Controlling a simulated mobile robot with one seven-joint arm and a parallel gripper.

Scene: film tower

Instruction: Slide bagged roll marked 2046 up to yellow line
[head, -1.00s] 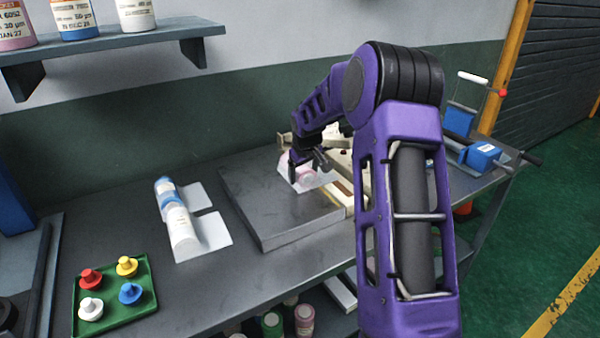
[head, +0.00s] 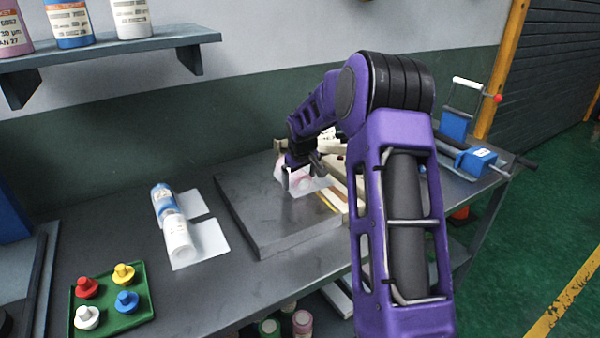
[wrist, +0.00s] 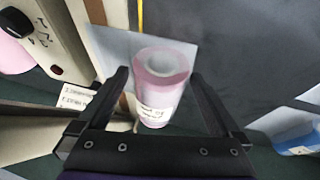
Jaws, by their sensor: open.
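A pink-banded roll in a clear bag (wrist: 163,85) lies between the two fingers of my gripper in the wrist view, with its hollow end facing me. Gaps show on both sides of it. Its label is too small to read. In the head view my gripper (head: 300,172) is low over the grey raised plate (head: 265,220), hiding part of this roll. The yellow line (head: 328,202) crosses the plate near its right side and also shows at the top of the wrist view (wrist: 141,16).
More bagged rolls, a blue-banded one (head: 165,198) and a white one (head: 178,240), lie left of the plate. A green tray (head: 142,316) of coloured knobs stands front left. A cream machine with a black knob (wrist: 14,22) borders the plate.

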